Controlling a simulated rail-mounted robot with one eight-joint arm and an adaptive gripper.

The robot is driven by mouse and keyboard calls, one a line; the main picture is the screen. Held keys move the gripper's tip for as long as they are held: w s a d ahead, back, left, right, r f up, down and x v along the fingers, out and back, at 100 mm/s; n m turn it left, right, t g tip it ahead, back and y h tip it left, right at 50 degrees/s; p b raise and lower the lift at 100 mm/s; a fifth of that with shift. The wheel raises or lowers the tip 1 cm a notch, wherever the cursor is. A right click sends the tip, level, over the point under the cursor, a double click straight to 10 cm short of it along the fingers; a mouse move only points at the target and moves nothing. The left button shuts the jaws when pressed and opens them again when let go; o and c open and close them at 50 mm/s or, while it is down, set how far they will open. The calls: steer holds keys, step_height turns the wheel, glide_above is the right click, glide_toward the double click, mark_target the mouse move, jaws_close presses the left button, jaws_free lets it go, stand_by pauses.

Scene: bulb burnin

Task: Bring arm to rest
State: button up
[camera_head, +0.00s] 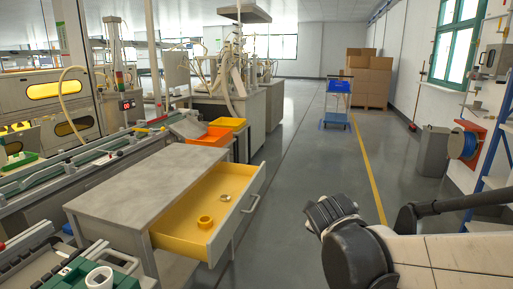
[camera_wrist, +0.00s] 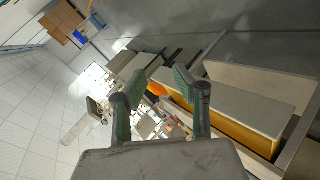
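My gripper (camera_wrist: 160,84) shows in the wrist view with its two green-padded fingers spread apart and nothing between them. It appears to be in the air, apart from any object. In the head view, dark and light parts of my arm fill the lower right, and I cannot make out the fingers there. A grey cabinet (camera_head: 150,185) stands at the left centre with its yellow drawer (camera_head: 222,186) pulled open. A small yellow ring-like piece (camera_head: 205,222) and a small pale round object (camera_head: 225,197) lie in the drawer.
Orange (camera_head: 212,137) and yellow (camera_head: 228,123) bins sit behind the cabinet. A conveyor line runs along the left. A blue trolley (camera_head: 336,103) and stacked cartons (camera_head: 368,76) stand far back. A blue ladder rack is at right. The middle floor is clear.

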steer(key=s+d+f+m+g+y, duration=0.15)
steer(key=s+m, duration=0.35)
steer(key=s, duration=0.7)
steer(key=s+d+m+g+y, duration=0.1)
steer(key=s+d+m+g, duration=0.15)
steer(key=s+m, duration=0.65)
steer(key=s+r+n+p, duration=0.3)
steer(key=r+p, duration=1.1)
steer(key=shift+a+r+p, duration=0.25)
steer(key=shift+r+p, duration=0.1)
steer(key=shift+p, duration=0.05)
